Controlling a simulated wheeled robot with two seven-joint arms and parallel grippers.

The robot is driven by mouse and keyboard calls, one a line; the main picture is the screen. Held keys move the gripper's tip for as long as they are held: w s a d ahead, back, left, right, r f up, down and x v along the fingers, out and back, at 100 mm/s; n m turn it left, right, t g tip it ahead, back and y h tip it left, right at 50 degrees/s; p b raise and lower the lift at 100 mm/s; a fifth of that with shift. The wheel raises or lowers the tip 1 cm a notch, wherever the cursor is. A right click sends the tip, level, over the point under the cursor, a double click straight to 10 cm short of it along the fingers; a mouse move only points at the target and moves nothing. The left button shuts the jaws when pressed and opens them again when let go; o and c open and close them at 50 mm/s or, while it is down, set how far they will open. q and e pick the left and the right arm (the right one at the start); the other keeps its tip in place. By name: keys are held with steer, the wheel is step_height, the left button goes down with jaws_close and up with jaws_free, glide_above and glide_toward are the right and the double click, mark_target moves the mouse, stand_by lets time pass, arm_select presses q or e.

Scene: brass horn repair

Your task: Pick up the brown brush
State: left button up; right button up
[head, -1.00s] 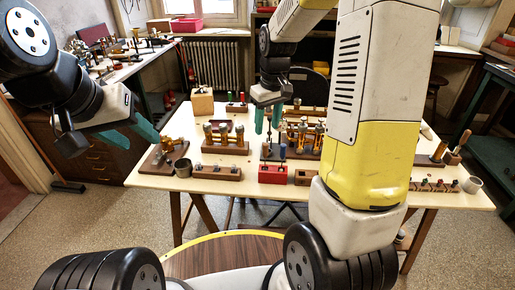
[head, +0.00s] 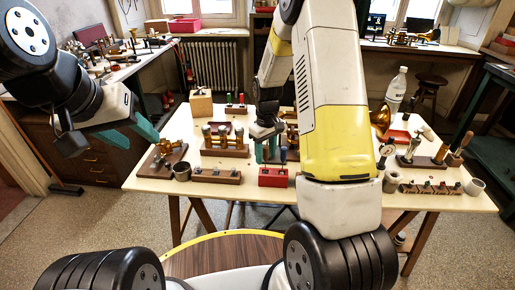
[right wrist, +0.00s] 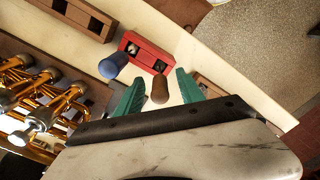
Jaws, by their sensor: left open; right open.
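The brown brush shows in the right wrist view as a brown handle (right wrist: 160,90) standing at the red block (right wrist: 146,53), with a blue handle (right wrist: 113,65) beside it. My right gripper (right wrist: 158,88) is open, with its teal fingers on either side of the brown handle; I cannot tell whether they touch it. In the head view my right gripper (head: 267,152) is over the red block (head: 272,178), and the brown handle is hidden or too small to make out. My left gripper (head: 127,135) is open and empty, left of the table.
A white bottle (head: 396,90), a brass horn bell (head: 381,120) and a wooden-handled tool (head: 465,143) stand at the right.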

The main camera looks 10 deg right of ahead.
jaws_close()
stand_by(0.3)
step_height(320, 180, up, 12)
steer(key=shift+f, duration=0.25)
steer(key=shift+r, duration=0.4)
stand_by(0.5)
